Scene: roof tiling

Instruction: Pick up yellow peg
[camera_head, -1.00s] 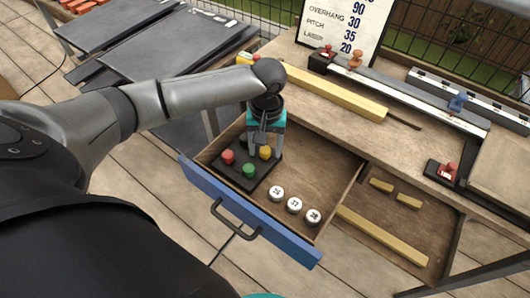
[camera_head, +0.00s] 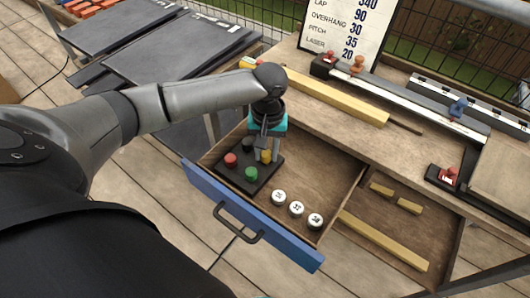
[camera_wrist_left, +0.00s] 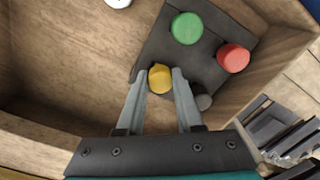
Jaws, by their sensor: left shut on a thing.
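The yellow peg (camera_head: 266,156) stands on a black peg board (camera_head: 233,177) in the open drawer. My left gripper (camera_head: 268,150) reaches down into the drawer from above and is shut on the yellow peg. In the left wrist view the yellow peg (camera_wrist_left: 160,78) sits between the two fingertips. I cannot tell whether the peg is clear of the board. A green peg (camera_head: 250,174), a red peg (camera_head: 231,159) and a black peg (camera_head: 247,144) stand on the same board. My right gripper is not in view.
Several white numbered discs (camera_head: 297,208) lie in the drawer to the right of the board. The blue drawer front (camera_head: 230,205) and wooden walls surround the board. The wooden bench (camera_head: 400,125) carries a long yellow bar (camera_head: 335,95) behind.

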